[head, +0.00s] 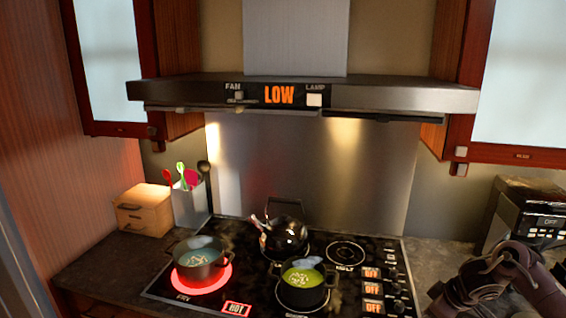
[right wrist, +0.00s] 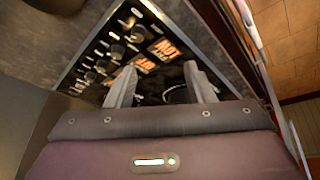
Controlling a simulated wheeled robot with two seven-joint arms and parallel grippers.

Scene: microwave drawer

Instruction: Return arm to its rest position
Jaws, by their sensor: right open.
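My right arm shows at the lower right of the head view, bent over the counter beside the stove; its fingertips are not clear there. In the right wrist view my right gripper (right wrist: 162,85) is open, its two pale fingers apart with nothing between them. Beyond the fingers lies the stove's control panel (right wrist: 128,45) with knobs and orange-lit displays. I cannot tell how far the fingers are from it. My left gripper is not in view.
On the black cooktop (head: 235,262) stand a pot (head: 199,262) on a glowing red burner, a pot with green contents (head: 302,287) and a dark kettle (head: 284,238). A dark appliance (head: 520,215) stands at right. The range hood (head: 200,92) hangs above.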

